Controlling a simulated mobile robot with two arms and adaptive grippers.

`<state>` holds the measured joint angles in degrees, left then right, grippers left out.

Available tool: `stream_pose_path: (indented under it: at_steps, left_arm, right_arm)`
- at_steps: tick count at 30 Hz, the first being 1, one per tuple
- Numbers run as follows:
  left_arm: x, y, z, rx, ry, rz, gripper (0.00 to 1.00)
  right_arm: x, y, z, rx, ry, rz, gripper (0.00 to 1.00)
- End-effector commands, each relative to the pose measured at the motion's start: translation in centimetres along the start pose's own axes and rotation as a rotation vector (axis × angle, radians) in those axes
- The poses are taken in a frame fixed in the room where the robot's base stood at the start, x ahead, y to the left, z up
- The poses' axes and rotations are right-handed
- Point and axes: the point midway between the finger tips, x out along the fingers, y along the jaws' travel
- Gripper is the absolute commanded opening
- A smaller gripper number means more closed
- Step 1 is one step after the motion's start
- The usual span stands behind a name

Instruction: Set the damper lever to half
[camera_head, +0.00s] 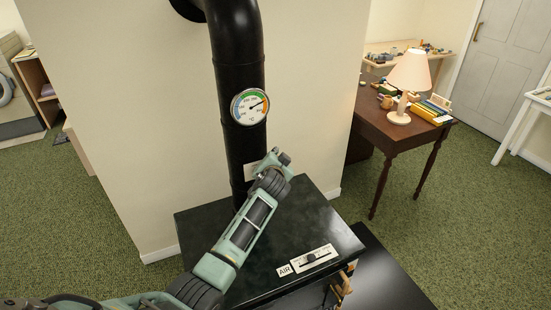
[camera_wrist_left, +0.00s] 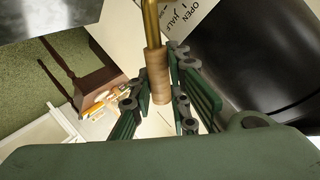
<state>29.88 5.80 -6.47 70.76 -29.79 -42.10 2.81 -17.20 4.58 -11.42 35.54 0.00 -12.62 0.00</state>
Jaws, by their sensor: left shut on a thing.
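The damper lever (camera_wrist_left: 157,72) is a brass rod with a wooden handle, seen in the left wrist view. My left gripper (camera_wrist_left: 160,92) has its green fingers on both sides of the wooden handle and is shut on it. In the head view my left gripper (camera_head: 274,164) is at the black stovepipe (camera_head: 238,60), just above the stove, and hides the lever. My right gripper is not in view.
A round dial gauge (camera_head: 249,106) sits on the pipe above my gripper. The black stove top (camera_head: 310,215) lies below, with an AIR slider plate (camera_head: 313,259) near its front. A wooden desk (camera_head: 400,133) with a lamp (camera_head: 409,75) stands at the right.

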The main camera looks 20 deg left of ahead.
Motion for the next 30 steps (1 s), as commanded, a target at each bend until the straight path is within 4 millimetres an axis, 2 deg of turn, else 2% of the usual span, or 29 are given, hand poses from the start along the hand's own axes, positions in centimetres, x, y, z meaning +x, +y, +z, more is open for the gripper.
stream_pose_path:
  at_steps: [13,14,20,30]
  left_arm:
    - [0.07,0.29,0.27,0.011,-0.012,0.003,0.0]
    - [0.07,0.29,0.27,0.011,-0.012,0.003,0.17]
    - [0.06,0.21,0.18,0.011,-0.01,0.002,0.34]
    - [-0.01,0.12,0.09,0.01,-0.008,0.0,0.36]
  right_arm:
    - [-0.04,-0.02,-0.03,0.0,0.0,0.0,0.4]
    - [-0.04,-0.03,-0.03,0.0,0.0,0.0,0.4]
    - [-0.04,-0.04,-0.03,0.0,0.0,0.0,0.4]
    - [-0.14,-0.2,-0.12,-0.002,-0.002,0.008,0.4]
